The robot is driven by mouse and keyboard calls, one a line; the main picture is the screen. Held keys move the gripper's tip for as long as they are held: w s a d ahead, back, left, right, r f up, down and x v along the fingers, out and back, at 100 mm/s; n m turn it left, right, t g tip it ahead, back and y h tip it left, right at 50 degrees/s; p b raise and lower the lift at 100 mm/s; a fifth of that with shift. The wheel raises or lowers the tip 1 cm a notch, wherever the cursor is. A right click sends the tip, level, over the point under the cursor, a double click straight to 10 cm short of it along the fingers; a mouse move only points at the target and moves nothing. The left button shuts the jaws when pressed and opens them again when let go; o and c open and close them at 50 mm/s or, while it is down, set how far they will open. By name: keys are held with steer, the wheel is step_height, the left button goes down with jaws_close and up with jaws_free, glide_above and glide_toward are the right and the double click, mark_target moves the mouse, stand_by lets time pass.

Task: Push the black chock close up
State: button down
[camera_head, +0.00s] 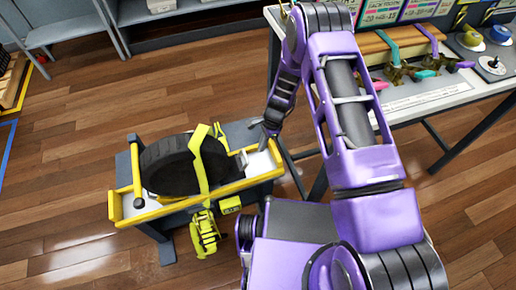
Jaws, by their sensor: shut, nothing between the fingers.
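A black tyre (172,165) lies in a yellow-rimmed tray (150,214) on a low stand, with a yellow-green strap (199,165) across it. A small dark grey piece (242,160) stands in the tray just right of the tyre. It may be the black chock, but it is too small to be sure. My gripper (266,140) is shut and empty. It points down over the right end of the tray, to the right of this piece. I cannot tell whether it touches anything there.
A yellow-green ratchet (205,232) hangs on the tray's front side. A workbench (440,98) with straps and buckles is at the upper right.

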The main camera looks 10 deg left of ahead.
mark_target(247, 160)
steer(key=b+x, duration=0.1)
steer(key=x, duration=0.6)
steer(key=shift+s+f, duration=0.1)
steer(key=shift+f, duration=0.3)
steer(key=a, duration=0.1)
steer(key=s+a, duration=0.1)
steer(key=shift+a+r, duration=0.15)
steer(key=shift+a, duration=0.1)
steer(key=shift+s+a, duration=0.4)
steer(key=shift+a, duration=0.2)
steer(key=shift+a, duration=0.1)
steer(key=shift+s+a, duration=0.25)
steer(key=shift+a, duration=0.25)
steer(key=shift+s+a, duration=0.25)
steer(key=shift+a, duration=0.2)
steer(key=shift+d, duration=0.1)
